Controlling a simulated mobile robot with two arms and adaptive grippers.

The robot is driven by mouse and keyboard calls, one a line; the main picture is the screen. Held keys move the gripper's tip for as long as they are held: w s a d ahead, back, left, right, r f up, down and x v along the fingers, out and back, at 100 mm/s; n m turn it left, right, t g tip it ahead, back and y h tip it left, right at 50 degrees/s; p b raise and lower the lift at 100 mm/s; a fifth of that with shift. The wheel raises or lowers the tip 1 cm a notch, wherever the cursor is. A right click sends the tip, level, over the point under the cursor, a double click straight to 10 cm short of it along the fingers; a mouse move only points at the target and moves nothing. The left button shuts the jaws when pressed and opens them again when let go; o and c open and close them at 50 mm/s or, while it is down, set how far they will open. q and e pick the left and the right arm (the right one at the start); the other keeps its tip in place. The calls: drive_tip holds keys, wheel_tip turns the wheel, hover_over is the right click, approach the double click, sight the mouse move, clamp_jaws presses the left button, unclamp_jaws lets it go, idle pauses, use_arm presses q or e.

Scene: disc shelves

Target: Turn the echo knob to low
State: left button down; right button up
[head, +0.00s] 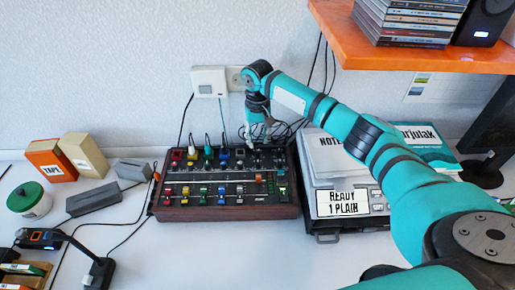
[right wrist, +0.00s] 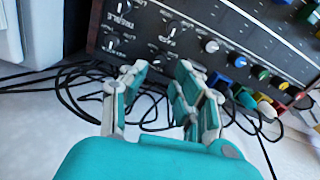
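A wooden-sided mixer (head: 222,198) sits on the white desk, with rows of knobs and coloured sliders. In the right wrist view its black panel (right wrist: 200,22) appears upside down, with black knobs (right wrist: 172,30) near my fingers and a white knob (right wrist: 211,45) further right. My right gripper (head: 257,134) is over the mixer's back right edge, pointing down. In the right wrist view its fingers (right wrist: 157,78) are apart with nothing between them. My left gripper is not in view.
Coloured plugs (right wrist: 246,98) and black cables (head: 284,131) lie behind the mixer. An orange shelf (head: 350,42) with CD cases overhangs at upper right. Free desk (head: 200,255) lies in front.

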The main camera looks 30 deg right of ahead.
sight(258, 151)
wheel_tip(258, 151, down, 6)
drive_tip(key=shift+r, duration=0.1)
clamp_jaws()
